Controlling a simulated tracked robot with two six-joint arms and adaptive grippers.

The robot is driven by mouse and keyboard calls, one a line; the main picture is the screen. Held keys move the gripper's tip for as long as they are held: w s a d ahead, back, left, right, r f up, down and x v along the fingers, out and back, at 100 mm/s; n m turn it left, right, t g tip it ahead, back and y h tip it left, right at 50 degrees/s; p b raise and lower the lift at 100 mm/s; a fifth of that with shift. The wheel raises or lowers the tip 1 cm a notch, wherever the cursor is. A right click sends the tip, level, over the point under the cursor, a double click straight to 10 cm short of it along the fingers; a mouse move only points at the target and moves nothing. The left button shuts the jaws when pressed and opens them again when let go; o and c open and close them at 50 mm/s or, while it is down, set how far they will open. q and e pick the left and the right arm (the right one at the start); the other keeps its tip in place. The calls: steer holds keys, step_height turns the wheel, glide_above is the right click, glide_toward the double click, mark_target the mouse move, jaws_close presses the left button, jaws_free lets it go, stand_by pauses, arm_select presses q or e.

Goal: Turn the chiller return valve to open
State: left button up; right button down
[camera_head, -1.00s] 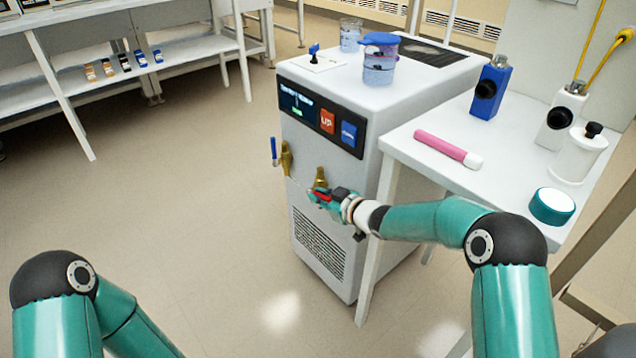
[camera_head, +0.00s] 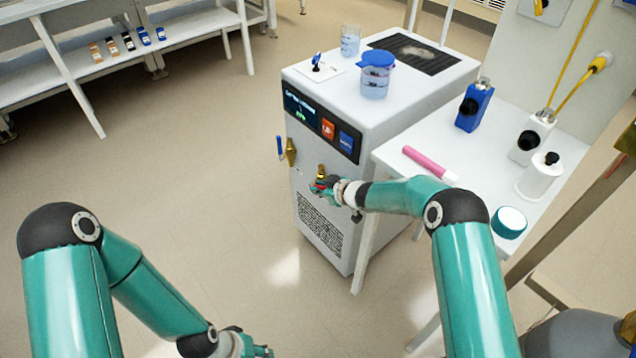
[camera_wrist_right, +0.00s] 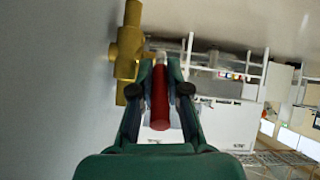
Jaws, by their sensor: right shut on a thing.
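The chiller (camera_head: 325,220) is a white cabinet with two brass valves on its front. The left valve (camera_head: 291,152) has an upright blue handle (camera_head: 280,147). The right valve (camera_head: 321,172) has a red handle, mostly hidden by my right gripper (camera_head: 320,187) in the head view. In the right wrist view, the right gripper (camera_wrist_right: 160,80) is shut on the red handle (camera_wrist_right: 160,105), beside the brass valve body (camera_wrist_right: 126,52). No label tells which valve is the return. My left gripper (camera_head: 262,350) is at the bottom edge, partly cut off, away from the chiller.
A lidded blue beaker (camera_head: 375,78) and another beaker (camera_head: 350,40) stand on the chiller. Floor left of the chiller is clear.

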steer(key=shift+s+a+f, duration=0.15)
steer(key=shift+s+f, duration=0.05)
steer(key=shift+f, duration=0.05)
steer(key=c, duration=1.3)
jaws_free()
steer(key=shift+o, duration=0.7)
steer(key=shift+w, duration=0.1)
steer(key=shift+r, duration=0.15)
steer(key=shift+r, duration=0.1)
steer(key=shift+s+d+r, duration=0.3)
steer(key=shift+d+r, duration=0.05)
steer(key=shift+d, duration=0.05)
steer(key=v, duration=0.6)
steer(key=shift+s, duration=0.3)
steer(key=shift+d, duration=0.1)
